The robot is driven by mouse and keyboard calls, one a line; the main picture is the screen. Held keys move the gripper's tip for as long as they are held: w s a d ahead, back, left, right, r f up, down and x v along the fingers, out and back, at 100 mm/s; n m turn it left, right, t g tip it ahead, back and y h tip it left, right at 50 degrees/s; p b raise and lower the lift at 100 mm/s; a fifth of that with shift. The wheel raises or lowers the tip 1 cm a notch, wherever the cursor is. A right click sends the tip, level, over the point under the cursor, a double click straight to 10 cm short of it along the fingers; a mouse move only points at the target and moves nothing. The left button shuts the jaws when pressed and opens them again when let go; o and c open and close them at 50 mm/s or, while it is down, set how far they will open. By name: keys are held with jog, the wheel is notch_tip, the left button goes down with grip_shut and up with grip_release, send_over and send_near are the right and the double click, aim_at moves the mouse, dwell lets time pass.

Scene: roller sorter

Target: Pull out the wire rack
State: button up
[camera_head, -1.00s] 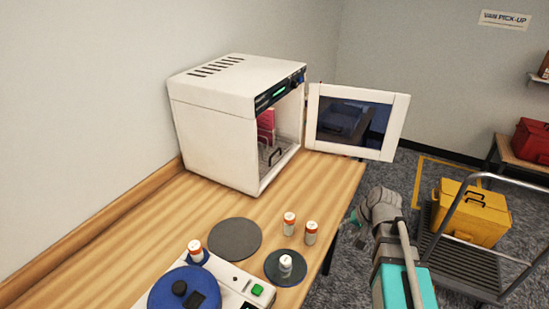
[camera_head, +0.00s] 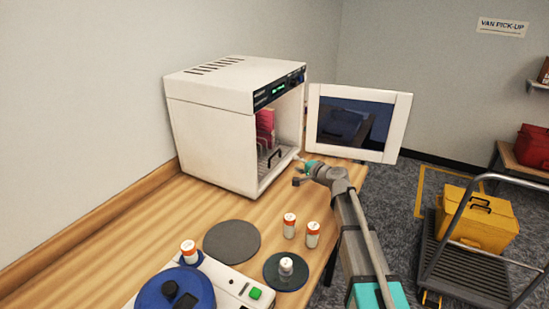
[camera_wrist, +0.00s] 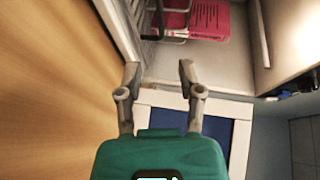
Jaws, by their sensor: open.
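The wire rack (camera_head: 269,157) sits low inside the white cabinet (camera_head: 212,130), with a dark handle (camera_head: 275,158) at its front. A pink-red item (camera_head: 266,125) stands on the rack. In the wrist view, part of the rack's wire (camera_wrist: 180,38) and the pink item (camera_wrist: 211,20) show at the top, beyond the fingers. My gripper (camera_head: 298,169) is open and empty, just right of and in front of the cabinet opening, apart from the handle. In the wrist view my gripper's fingers (camera_wrist: 158,82) are spread with nothing between them.
The cabinet door (camera_head: 357,122) stands wide open to the right. Small orange-and-white bottles (camera_head: 290,225), dark round pads (camera_head: 232,241) and a blue-topped device (camera_head: 175,291) are on the wooden table (camera_head: 130,236). A cart (camera_head: 462,268) with a yellow case (camera_head: 478,217) stands right.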

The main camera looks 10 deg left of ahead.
aim_at(274, 154)
dwell(0.3)
jog(key=b+x, duration=0.2)
jog(key=x, duration=1.1)
jog(key=shift+w+a, duration=0.15)
jog(key=shift+a, duration=0.2)
grip_shut()
